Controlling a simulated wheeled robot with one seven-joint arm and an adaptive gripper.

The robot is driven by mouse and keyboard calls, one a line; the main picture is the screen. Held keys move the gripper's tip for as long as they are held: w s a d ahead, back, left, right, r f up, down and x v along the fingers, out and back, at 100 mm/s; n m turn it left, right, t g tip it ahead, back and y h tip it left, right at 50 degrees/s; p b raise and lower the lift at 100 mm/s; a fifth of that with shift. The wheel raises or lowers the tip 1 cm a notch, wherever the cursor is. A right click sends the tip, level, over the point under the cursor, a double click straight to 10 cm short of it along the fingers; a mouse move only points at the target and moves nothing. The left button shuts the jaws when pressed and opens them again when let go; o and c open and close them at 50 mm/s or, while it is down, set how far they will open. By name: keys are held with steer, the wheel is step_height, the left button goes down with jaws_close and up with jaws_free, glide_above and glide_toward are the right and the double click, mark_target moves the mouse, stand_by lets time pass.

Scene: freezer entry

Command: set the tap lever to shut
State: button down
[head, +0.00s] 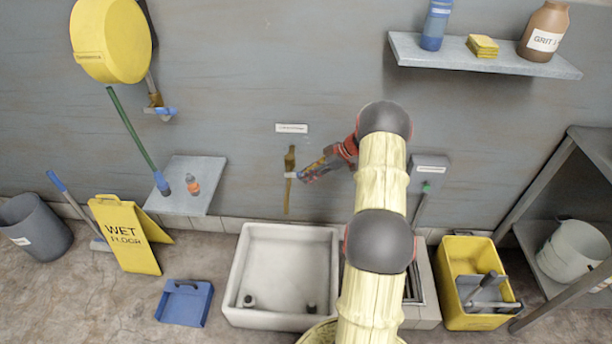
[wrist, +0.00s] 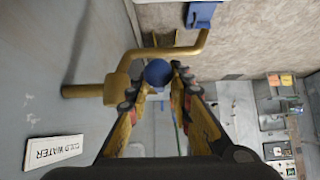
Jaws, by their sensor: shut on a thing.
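The brass tap (head: 289,160) sticks out of the wall above the white sink, with its spout pointing down. In the wrist view the tap (wrist: 117,88) lies left of my fingers and its bent spout runs past them. The tap lever ends in a round blue knob (wrist: 158,72). My gripper (head: 299,177) reaches the tap from the right. In the wrist view my gripper (wrist: 161,82) has its fingertips on both sides of the knob, closed on it. The rest of the lever is mostly hidden, so its angle is hard to tell.
A white sink (head: 236,300) stands below the tap. A COLD WATER label (wrist: 54,150) is on the wall nearby. A grey box (head: 430,167) is on the wall to the right. Another tap with a blue handle (head: 160,111) hangs by the yellow hose reel (head: 112,40).

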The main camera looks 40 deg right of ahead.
steer(key=shift+d+t, duration=0.3)
steer(key=c, duration=1.8)
jaws_free()
steer(key=shift+f, duration=0.15)
steer(key=shift+c, duration=0.2)
steer(key=v, duration=1.2)
